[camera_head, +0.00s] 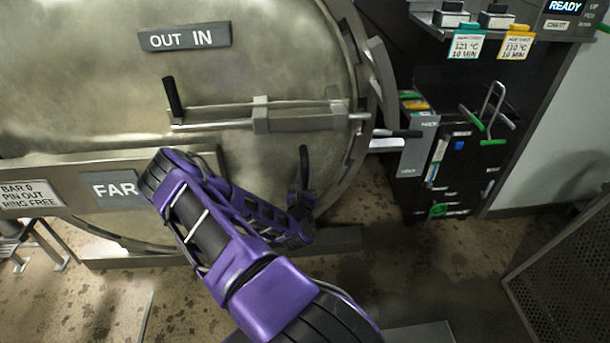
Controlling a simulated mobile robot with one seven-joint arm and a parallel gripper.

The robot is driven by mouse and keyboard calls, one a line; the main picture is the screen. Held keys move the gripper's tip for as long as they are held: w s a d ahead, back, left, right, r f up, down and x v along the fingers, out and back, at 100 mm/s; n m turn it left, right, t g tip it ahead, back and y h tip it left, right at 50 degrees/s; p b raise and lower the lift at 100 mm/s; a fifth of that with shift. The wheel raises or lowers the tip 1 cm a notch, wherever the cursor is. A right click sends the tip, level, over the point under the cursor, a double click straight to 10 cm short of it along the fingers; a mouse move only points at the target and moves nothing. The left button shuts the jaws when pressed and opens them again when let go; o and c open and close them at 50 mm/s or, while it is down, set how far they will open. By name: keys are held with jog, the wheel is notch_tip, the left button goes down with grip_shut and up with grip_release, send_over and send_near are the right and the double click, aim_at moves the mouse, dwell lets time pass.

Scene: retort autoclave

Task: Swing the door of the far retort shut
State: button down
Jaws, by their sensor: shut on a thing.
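The far retort's door (100,80) is a large round brushed-metal disc that fills the left and middle of the head view. It bears an "OUT IN" plate (184,38) and a bar with a "FAR" plate (115,188). A sliding pin (290,122) with a black upright knob (172,97) crosses it. My purple arm reaches in from the bottom, and my gripper (302,193) is shut on a black door handle (304,165) near the door's lower right edge. The fingers are partly hidden by my wrist. I cannot tell how much gap is left between the door and its ring.
The locking ring (372,75) curves along the door's right side. A dark control stand (462,170) with cards and a "READY" display (566,7) stands to the right. A perforated metal panel (565,275) is at lower right. Stained floor (390,230) lies open between.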

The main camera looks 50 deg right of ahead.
jog(key=shift+w+d+r, duration=0.15)
jog(key=shift+w+r, duration=0.2)
jog(key=shift+w, duration=0.05)
jog(key=c, duration=1.1)
grip_release()
jog(key=o, duration=0.5)
jog(key=shift+d+f, duration=0.15)
jog(key=shift+f, duration=0.05)
jog(key=shift+f, duration=0.1)
jog(key=shift+s+a, duration=0.35)
jog(key=shift+a, duration=0.15)
jog(key=v, duration=1.6)
jog(key=shift+s+a, duration=0.1)
jog(key=shift+a, duration=0.05)
